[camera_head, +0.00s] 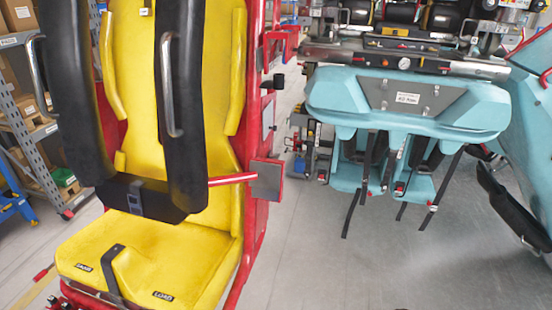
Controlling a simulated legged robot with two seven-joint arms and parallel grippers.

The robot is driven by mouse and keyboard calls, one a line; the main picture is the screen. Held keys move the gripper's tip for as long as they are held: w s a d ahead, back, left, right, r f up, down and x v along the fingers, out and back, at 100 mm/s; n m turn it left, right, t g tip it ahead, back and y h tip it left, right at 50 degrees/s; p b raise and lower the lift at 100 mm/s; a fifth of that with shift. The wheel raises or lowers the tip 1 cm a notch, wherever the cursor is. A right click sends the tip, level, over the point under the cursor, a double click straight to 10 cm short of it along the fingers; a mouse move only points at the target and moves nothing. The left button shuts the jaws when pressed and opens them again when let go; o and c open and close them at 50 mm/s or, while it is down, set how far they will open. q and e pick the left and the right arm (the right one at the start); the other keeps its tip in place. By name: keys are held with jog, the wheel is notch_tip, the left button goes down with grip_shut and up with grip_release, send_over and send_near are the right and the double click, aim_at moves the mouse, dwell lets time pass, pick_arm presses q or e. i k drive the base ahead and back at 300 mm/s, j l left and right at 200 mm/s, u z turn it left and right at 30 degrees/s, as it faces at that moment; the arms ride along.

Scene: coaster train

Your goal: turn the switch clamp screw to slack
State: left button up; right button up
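I cannot make out the switch clamp screw in the head view; it may be hidden or too small to tell. A yellow coaster seat (150,262) in a red frame (258,130) fills the left side. Its black over-shoulder restraint (184,100) has metal grab handles, with a dark lap piece and buckle across the seat. A red rod (232,180) reaches to a grey plate (267,181) at the seat's right side. Neither of my grippers is in view.
A teal coaster car part (340,95) with a grey plate and hanging dark straps stands at the right. A black pad (512,205) sticks out at the far right. Shelves (28,120) with boxes stand at the far left. Grey floor (350,270) is clear at bottom centre.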

aim_at(276, 156)
jog(key=i+l+u, duration=0.2)
jog(key=i+l, duration=0.15)
jog(key=l, duration=0.25)
jog(key=i+l+u, duration=0.1)
jog(key=l, duration=0.2)
jog(key=i+l+u, duration=0.1)
jog(key=l, duration=0.25)
jog(key=i, duration=0.1)
